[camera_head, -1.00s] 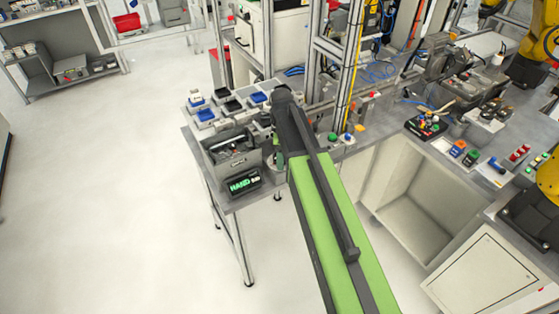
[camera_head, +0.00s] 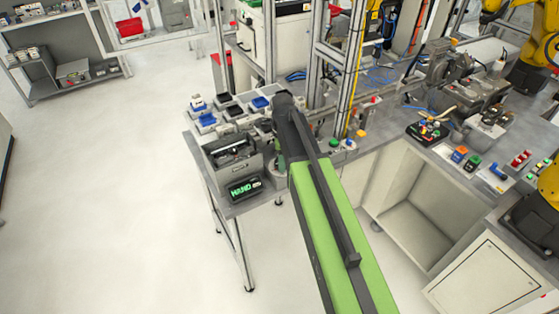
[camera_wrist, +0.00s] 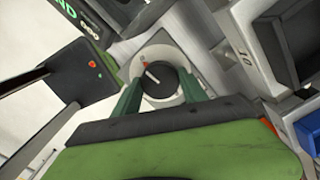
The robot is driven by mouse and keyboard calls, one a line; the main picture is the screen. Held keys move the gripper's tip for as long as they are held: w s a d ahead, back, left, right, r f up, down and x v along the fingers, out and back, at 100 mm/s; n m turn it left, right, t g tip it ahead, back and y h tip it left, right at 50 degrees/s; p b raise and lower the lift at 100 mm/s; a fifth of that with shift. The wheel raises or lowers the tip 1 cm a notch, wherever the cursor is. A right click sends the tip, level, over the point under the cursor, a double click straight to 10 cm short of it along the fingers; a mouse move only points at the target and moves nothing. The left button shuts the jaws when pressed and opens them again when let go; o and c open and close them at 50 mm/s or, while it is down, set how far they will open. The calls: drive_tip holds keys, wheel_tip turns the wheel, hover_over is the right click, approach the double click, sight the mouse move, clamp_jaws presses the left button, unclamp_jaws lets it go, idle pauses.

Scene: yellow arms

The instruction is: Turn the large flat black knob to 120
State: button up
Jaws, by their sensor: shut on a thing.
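The large flat black knob (camera_wrist: 161,82) shows in the wrist view, round with a white pointer line aimed to the picture's upper left. It sits on a pale round dial (camera_wrist: 150,54) with a small red mark near its upper left edge. My gripper (camera_wrist: 160,92) has its two green fingers on either side of the knob and is shut on it. The dial's numbers cannot be read. In the head view, my black and green arm reaches to the bench, and the knob is hidden.
A dark display with green letters (camera_head: 244,188) stands beside the dial, near a grey bin (camera_head: 232,158). Small blue and black trays (camera_head: 261,102) lie behind. In the wrist view, a dark box with a red button (camera_wrist: 92,64) is at left and a grey-edged tray (camera_wrist: 283,45) at right.

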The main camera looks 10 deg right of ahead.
drive_tip(key=n, duration=0.4)
drive_tip(key=shift+s+d, duration=0.15)
drive_tip(key=n, duration=0.4)
drive_tip(key=shift+n, duration=0.3)
drive_tip(key=n, duration=1.3)
drive_tip(key=shift+n, duration=0.3)
drive_tip(key=n, duration=0.8)
drive_tip(key=shift+n, duration=0.4)
drive_tip(key=shift+a+n, duration=0.2)
drive_tip(key=shift+n, duration=1.7)
